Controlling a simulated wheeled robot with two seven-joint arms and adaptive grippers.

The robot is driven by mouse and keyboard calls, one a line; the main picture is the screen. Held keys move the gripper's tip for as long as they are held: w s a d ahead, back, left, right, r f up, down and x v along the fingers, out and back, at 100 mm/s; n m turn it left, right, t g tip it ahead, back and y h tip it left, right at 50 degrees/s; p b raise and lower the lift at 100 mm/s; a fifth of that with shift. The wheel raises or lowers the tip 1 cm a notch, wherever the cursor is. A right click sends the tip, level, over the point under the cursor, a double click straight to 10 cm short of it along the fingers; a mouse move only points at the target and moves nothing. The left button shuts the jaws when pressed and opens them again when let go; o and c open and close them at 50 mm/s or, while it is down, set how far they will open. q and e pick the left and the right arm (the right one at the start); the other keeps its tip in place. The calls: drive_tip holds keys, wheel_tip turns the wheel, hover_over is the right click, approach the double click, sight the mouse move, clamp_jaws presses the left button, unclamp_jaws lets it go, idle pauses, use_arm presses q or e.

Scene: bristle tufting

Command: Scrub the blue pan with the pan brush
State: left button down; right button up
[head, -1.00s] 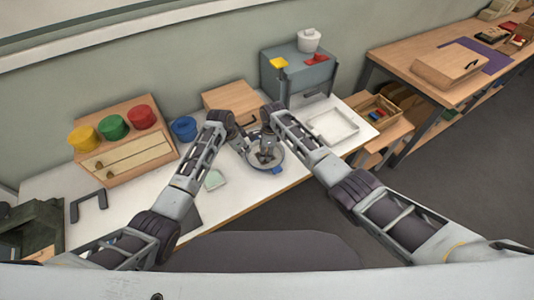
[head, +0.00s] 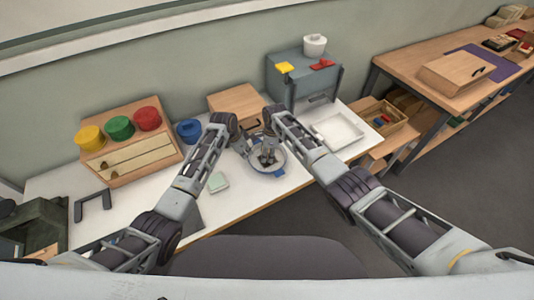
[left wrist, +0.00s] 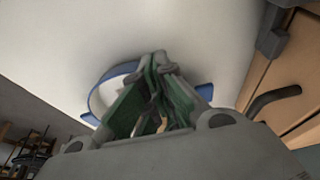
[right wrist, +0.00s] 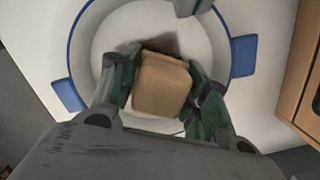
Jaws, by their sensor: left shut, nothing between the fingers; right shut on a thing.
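The blue pan (head: 283,160) sits on the white tabletop near its front edge. In the right wrist view its white inside, blue rim (right wrist: 77,48) and two blue handles show. My right gripper (right wrist: 163,88) is shut on the pan brush (right wrist: 162,85), a tan block held over the inside of the pan. Its bristles are hidden, so I cannot tell whether they touch the pan. My left gripper (left wrist: 158,75) is shut and empty at the pan's rim. In the left wrist view the fingers cover part of the pan (left wrist: 108,98); contact is unclear.
A pale green block (head: 218,182) lies left of the pan. A blue container (head: 189,131) and a wooden box (head: 125,163) with red, green and yellow containers stand behind left. A white tray (head: 340,132) and a grey cabinet (head: 305,82) are to the right and back.

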use_arm(q)
drive_tip(key=shift+s+d+f, duration=0.15)
drive_tip(key=shift+s+d, duration=0.4)
drive_tip(key=shift+d, duration=0.15)
use_arm(e)
drive_tip(key=shift+w+d+r, duration=0.2)
drive_tip(key=shift+w+d, duration=0.2)
drive_tip(key=shift+s+d+r, duration=0.1)
drive_tip(key=shift+s+d, duration=0.1)
drive_tip(key=shift+s, duration=0.35)
use_arm(q)
drive_tip(key=shift+a+f, duration=0.15)
drive_tip(key=shift+a, duration=0.15)
use_arm(e)
drive_tip(key=shift+s+d, duration=0.2)
drive_tip(key=shift+s, duration=0.4)
drive_tip(key=shift+s+d, duration=0.2)
drive_tip(key=shift+s, duration=0.4)
use_arm(q)
drive_tip(key=shift+w+a, duration=0.1)
use_arm(e)
drive_tip(key=shift+a, duration=0.1)
drive_tip(key=shift+s+a+f, duration=0.2)
drive_tip(key=shift+a+f, duration=0.05)
drive_tip(key=shift+w, duration=0.1)
